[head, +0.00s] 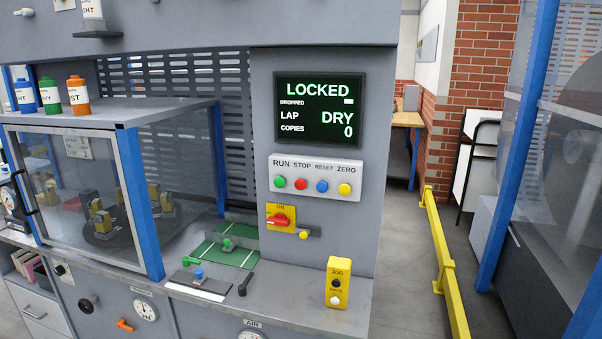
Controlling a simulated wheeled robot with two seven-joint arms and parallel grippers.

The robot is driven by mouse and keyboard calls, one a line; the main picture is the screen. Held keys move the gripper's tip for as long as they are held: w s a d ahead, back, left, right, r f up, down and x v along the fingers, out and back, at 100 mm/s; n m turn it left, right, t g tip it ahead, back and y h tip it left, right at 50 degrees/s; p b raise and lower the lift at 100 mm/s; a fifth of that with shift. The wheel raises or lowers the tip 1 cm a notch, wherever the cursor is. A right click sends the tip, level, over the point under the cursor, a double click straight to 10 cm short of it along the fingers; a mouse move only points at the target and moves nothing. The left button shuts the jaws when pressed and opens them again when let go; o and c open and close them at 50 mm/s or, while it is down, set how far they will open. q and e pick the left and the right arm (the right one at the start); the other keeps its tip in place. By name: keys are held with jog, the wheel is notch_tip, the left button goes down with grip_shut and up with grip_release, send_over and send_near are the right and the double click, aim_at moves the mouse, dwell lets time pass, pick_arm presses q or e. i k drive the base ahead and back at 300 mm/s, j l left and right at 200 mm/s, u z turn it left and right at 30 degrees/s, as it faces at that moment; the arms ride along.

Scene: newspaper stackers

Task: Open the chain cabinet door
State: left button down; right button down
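No door with a readable chain cabinet label shows in the head view. A clear-panelled enclosure (75,190) with grey framing and a blue corner post (143,205) stands at the left, and its front panel looks closed. A dark handle (27,190) is on its left side. Brass-coloured and dark machine parts (103,217) show inside. The grey panel below the counter carries an orange handle (125,325) and a round gauge (145,310); whether this panel is a door I cannot tell. Neither of my grippers is in view.
A screen (319,110) reads LOCKED, LAP DRY, COPIES 0. Below it are RUN, STOP, RESET and ZERO buttons (315,176) and a red rotary switch (280,219). A yellow JOG box (337,283) stands on the counter. A yellow rail (440,255) borders the floor at right.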

aim_at(9, 129)
jog(key=u, duration=1.3)
